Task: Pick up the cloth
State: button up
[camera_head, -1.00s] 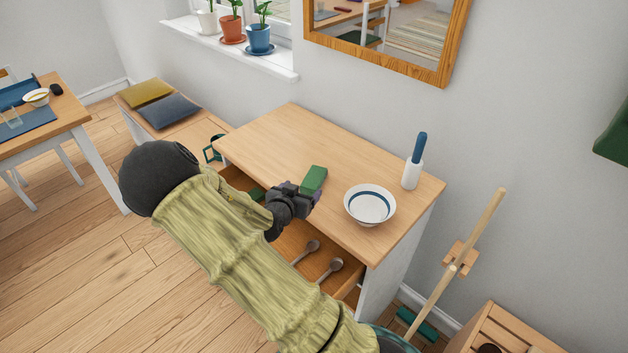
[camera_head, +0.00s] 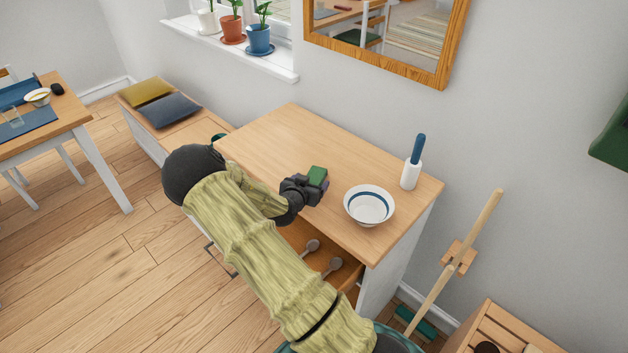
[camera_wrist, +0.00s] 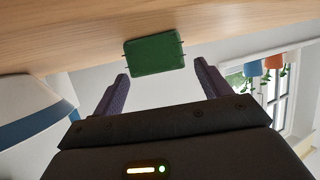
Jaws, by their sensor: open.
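The cloth (camera_head: 317,175) appears as a small green rectangle on the wooden top of the cabinet (camera_head: 280,135), left of the bowl. In the wrist view the cloth (camera_wrist: 155,55) lies just beyond my fingertips, roughly centred between them. My gripper (camera_head: 312,186) is low over the front of the cabinet top, beside the cloth, and hides part of it. In the wrist view my gripper (camera_wrist: 161,76) has its two fingers apart with nothing held between them. I cannot tell whether a fingertip touches the cloth.
A white bowl with a blue ring (camera_head: 370,206) stands right of my gripper. A white and blue upright object (camera_head: 413,163) stands behind it. Below, an open drawer (camera_head: 345,273) holds spoons. The back left of the cabinet top is clear.

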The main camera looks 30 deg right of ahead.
aim_at(313, 179)
jog(key=x, duration=0.3)
jog(key=shift+w+d+f+p, duration=0.1)
jog(key=shift+w+f+p, duration=0.1)
jog(key=shift+p, duration=0.1)
jog(key=shift+c, duration=0.5)
jog(key=c, duration=1)
notch_tip(313, 179, up, 10)
jog(key=shift+r+b, duration=0.1)
jog(key=shift+b, duration=0.6)
